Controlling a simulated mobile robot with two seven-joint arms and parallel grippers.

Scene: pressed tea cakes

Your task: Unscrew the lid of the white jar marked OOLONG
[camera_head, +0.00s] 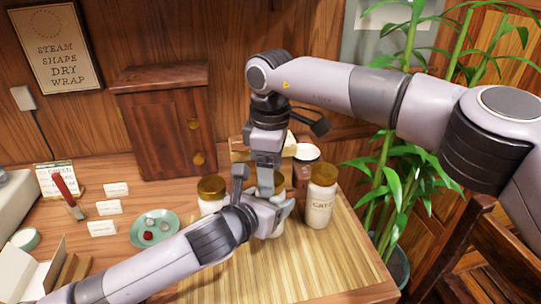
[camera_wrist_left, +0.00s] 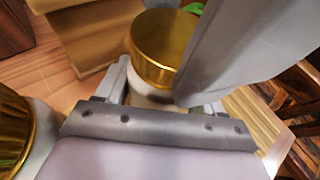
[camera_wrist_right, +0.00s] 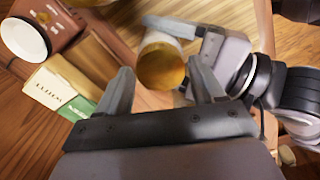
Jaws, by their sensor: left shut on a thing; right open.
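A white jar with a gold lid (camera_head: 279,181) stands on the slatted mat, mostly hidden behind my grippers in the head view. No label on it is readable from here. My left gripper (camera_head: 272,213) is shut on its body. In the left wrist view the gold lid (camera_wrist_left: 163,50) rises above the left fingers. My right gripper (camera_head: 264,186) points down over the jar and is open. In the right wrist view the lid (camera_wrist_right: 162,66) lies between the spread right fingers, with a visible gap on each side; I cannot tell its exact height relative to the fingertips.
A gold-lidded white jar (camera_head: 211,190) stands left of the held one, and another jar (camera_head: 320,197) stands close on its right. A brown container (camera_head: 305,160) stands behind. A green plate (camera_head: 154,229) lies left. The slatted mat (camera_head: 330,265) is clear in front.

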